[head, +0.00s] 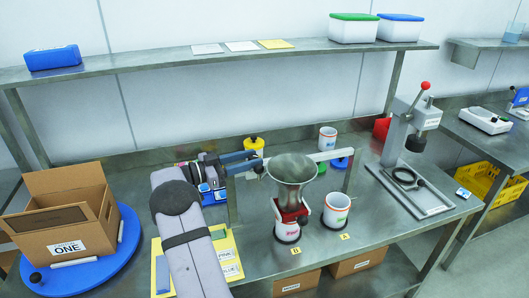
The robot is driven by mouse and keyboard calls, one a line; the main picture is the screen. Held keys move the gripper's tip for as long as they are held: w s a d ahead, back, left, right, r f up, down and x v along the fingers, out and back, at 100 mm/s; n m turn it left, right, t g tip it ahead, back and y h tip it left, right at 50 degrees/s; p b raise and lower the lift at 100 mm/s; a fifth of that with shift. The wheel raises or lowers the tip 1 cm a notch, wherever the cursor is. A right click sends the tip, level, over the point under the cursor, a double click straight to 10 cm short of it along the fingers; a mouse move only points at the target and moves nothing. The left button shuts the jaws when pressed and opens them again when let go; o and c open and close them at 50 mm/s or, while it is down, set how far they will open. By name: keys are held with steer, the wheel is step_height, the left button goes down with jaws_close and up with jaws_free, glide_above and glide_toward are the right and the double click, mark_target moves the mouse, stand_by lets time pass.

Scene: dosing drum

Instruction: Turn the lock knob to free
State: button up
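A steel funnel (291,170) sits on a red drum body (290,212) at the middle of the bench. A small dark knob-like part (303,220) shows at the drum's right side; I cannot tell for certain that it is the lock knob. Another black knob (36,278) is on the blue turntable (68,285) at the far left. My gripper (254,160) is behind and left of the funnel, near a metal frame (324,155), apart from the drum. Its fingers are too small and overlapped to tell whether they are open or shut.
An open cardboard box (70,233) stands on the turntable. A white cup (336,210) is right of the drum, and another cup (327,138) is behind. A lever press (398,135) stands at right. A shelf (220,58) spans the back.

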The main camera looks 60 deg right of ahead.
mark_target(265, 160)
steer(key=shift+p+x, duration=0.65)
steer(key=shift+x, duration=2.05)
steer(key=c, duration=0.8)
